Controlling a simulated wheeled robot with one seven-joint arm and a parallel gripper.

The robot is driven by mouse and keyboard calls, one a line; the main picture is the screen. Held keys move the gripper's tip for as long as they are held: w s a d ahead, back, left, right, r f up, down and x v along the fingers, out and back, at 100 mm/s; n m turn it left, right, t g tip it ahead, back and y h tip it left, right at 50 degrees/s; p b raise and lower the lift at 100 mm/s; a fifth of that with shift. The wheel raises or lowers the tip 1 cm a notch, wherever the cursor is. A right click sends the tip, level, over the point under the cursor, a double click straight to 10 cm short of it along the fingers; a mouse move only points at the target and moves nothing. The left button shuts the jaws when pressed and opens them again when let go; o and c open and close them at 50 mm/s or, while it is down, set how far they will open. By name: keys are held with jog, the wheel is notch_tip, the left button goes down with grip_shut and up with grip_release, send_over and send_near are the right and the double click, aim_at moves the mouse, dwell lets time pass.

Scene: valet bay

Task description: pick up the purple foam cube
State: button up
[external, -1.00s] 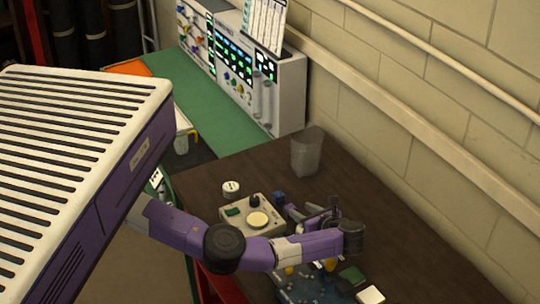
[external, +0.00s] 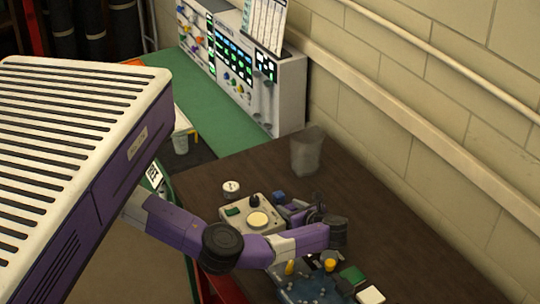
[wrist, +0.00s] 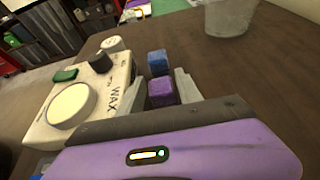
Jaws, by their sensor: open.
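The purple foam cube (wrist: 161,91) sits on the dark table, seen in the wrist view between the two light fingers of my gripper (wrist: 167,88). The fingers are apart, one on each side of the cube; I cannot tell whether either touches it. A blue cube (wrist: 157,62) stands just beyond the purple one, and it also shows in the external view (external: 279,196). In the external view my gripper (external: 287,208) is low over the table, beside the white box, and the purple cube cannot be made out there.
A clear cup (external: 306,151) stands farther back. The table's right side is clear.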

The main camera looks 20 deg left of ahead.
grip_shut()
jog(key=shift+r, duration=0.15)
